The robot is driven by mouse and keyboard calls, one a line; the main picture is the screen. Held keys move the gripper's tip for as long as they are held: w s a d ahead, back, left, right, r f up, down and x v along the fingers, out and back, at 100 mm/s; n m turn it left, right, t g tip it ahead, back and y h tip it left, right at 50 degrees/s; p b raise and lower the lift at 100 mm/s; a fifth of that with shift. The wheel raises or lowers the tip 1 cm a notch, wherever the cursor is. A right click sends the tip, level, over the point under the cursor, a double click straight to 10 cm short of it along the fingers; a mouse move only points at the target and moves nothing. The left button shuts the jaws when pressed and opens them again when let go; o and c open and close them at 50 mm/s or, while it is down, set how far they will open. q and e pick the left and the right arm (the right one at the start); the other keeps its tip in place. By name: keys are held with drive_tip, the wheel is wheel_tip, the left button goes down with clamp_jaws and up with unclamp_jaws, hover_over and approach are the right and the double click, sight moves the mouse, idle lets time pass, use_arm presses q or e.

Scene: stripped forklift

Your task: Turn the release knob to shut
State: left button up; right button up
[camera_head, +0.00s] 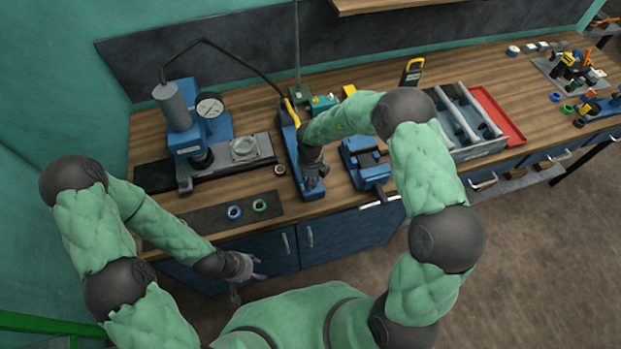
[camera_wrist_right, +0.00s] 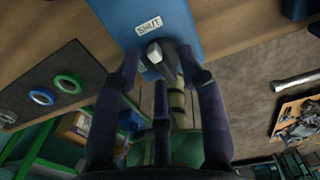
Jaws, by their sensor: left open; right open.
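The release knob (camera_wrist_right: 153,52), a small grey and black knob, is on the blue pump body (camera_wrist_right: 120,18) beside a white SHUT label (camera_wrist_right: 148,25) in the right wrist view. My right gripper (camera_wrist_right: 160,70) is open, with its dark fingertips on both sides of the knob; whether they touch it I cannot tell. In the head view the right gripper (camera_head: 313,178) is over the front part of the long blue pump (camera_head: 306,208) and hides the knob. My left gripper (camera_head: 243,268) is open and empty, in front of the cabinet below the bench edge.
A blue press with a gauge (camera_head: 209,106) stands left of the pump. Blue (camera_head: 234,212) and green (camera_head: 260,205) rings lie on a dark mat. A blue vise (camera_head: 368,165) and a grey tool tray (camera_head: 470,150) stand to the right.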

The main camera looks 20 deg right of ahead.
clamp_jaws()
drive_tip(key=shift+r+m+p, duration=0.15)
drive_tip(key=shift+m+p, duration=0.25)
drive_tip(key=shift+p, duration=0.1)
drive_tip(key=shift+m+p, duration=0.3)
drive_tip(key=shift+m, duration=0.1)
unclamp_jaws()
wheel_tip(320, 180, up, 12)
